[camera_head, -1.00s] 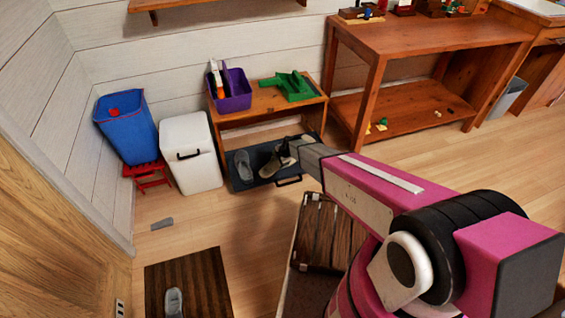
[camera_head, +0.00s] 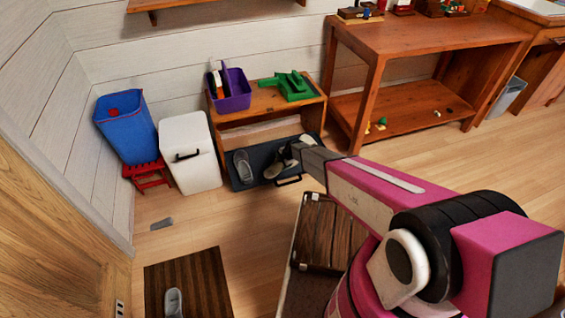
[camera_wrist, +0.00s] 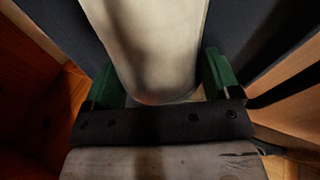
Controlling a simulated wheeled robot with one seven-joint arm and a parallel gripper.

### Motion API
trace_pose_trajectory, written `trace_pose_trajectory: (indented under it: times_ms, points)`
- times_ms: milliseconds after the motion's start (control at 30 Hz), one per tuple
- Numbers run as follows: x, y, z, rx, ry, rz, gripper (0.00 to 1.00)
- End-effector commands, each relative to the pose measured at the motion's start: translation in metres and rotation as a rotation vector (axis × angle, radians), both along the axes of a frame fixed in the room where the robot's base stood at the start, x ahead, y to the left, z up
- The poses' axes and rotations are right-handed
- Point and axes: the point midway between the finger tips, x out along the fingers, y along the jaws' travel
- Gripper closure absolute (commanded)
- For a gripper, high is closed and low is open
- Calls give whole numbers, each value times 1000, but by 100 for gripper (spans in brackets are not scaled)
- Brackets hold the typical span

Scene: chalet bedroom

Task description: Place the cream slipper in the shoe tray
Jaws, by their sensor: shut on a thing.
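The cream slipper (camera_wrist: 150,45) fills the top middle of the wrist view, between the two green fingers of my gripper (camera_wrist: 162,82), which is shut on it. In the head view the held slipper (camera_head: 294,151) shows as a small pale shape at the end of my arm, over the right part of the dark shoe tray (camera_head: 240,186). Whether it touches the tray is unclear. A grey slipper (camera_head: 243,165) lies in the tray's left part. A darker shoe (camera_head: 272,166) lies in the middle, just left of the held slipper.
A wooden bench (camera_head: 262,103) behind the tray holds a purple caddy (camera_head: 234,97) and a green object (camera_head: 290,86). A white bin (camera_head: 190,153) stands left of the tray. Another grey slipper (camera_head: 173,303) lies on a striped brown mat (camera_head: 205,275). A wooden table (camera_head: 430,45) stands right.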

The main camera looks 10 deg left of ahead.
Motion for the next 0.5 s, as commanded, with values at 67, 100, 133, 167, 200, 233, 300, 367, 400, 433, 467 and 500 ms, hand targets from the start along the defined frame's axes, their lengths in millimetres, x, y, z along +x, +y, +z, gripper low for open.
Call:
trace_pose_trajectory:
  times_ms: [67,100,133,167,200,233,300,367,400,433,467,500]
  points:
    - [0,0,0,0,0,0,42]
    - [0,0,-1,0,0,0,42]
    - [0,0,-2,0,0,0,42]
    - [0,0,-3,0,0,0,14]
    - [0,0,-2,0,0,0,1]
    - [0,0,-2,0,0,0,0]
    - [0,0,-2,0,0,0,0]
    - [0,0,-2,0,0,0,0]
    - [0,0,-2,0,0,0,0]
    - [0,0,-2,0,0,0,0]
    - [0,0,-1,0,0,0,0]
    - [0,0,0,0,0,0,0]
